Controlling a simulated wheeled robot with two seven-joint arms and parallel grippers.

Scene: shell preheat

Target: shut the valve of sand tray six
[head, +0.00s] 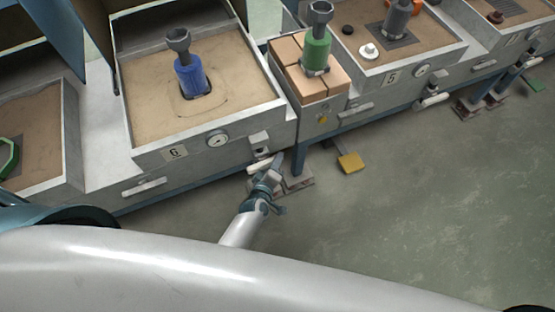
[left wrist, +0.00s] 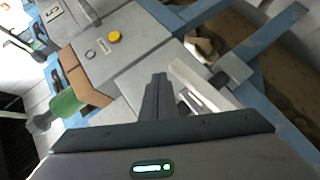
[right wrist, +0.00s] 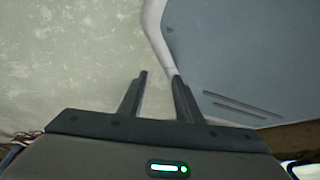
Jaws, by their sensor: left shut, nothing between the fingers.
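Sand tray six (head: 128,125) is a grey bench tray of sand with a "6" plate (head: 177,152) and a round gauge (head: 217,139) on its front. Its valve has a white lever (head: 261,164) low at the tray's right front corner, lying roughly along the front. My left gripper (head: 272,172) is shut and empty, right at the lever. In the left wrist view the shut fingers (left wrist: 158,78) are beside a white bar (left wrist: 205,85), apparently the lever; I cannot tell whether they touch. My right gripper (right wrist: 160,75) is open and empty, over the floor.
A blue-bodied torch (head: 190,75) stands in tray six's sand. Brown blocks (head: 285,50) and a green torch (head: 315,50) are to its right, then tray five (head: 395,72). A yellow pedal (head: 351,162) is low on the right. The floor (head: 400,220) in front is clear.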

